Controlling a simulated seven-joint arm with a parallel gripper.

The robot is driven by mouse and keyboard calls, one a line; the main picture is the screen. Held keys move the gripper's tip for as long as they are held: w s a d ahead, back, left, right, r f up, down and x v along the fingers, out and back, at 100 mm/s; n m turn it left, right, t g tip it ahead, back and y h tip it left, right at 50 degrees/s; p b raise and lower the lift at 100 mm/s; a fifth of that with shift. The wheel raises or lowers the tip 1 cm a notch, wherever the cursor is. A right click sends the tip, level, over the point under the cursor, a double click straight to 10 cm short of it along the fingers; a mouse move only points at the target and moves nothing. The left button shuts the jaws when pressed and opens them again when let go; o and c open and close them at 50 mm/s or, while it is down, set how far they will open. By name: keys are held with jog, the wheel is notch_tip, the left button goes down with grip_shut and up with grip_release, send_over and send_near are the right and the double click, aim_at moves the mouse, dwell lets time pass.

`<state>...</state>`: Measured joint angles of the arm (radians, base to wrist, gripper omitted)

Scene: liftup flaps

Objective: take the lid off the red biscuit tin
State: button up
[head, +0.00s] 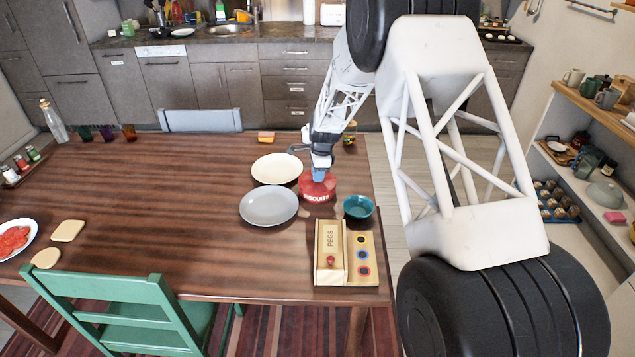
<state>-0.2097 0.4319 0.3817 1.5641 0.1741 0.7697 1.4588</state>
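The red biscuit tin (318,190) stands on the wooden table near its right side, with "BISCUITS" in white on its front. My gripper (319,174) is directly above the tin, pointing down, with its blue fingertips at the top of the tin. The fingertips overlap the lid's middle, so any knob there is hidden. I cannot tell whether the fingers are open or closed on it. The lid looks seated on the tin.
A grey plate (268,206) and a cream plate (277,169) lie left of the tin. A teal bowl (358,207) is close on its right. A wooden pegs box (330,252) sits in front. The table's middle left (170,200) is clear.

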grip_shut()
notch_tip(320, 180, up, 10)
dwell(0.6)
dwell(0.5)
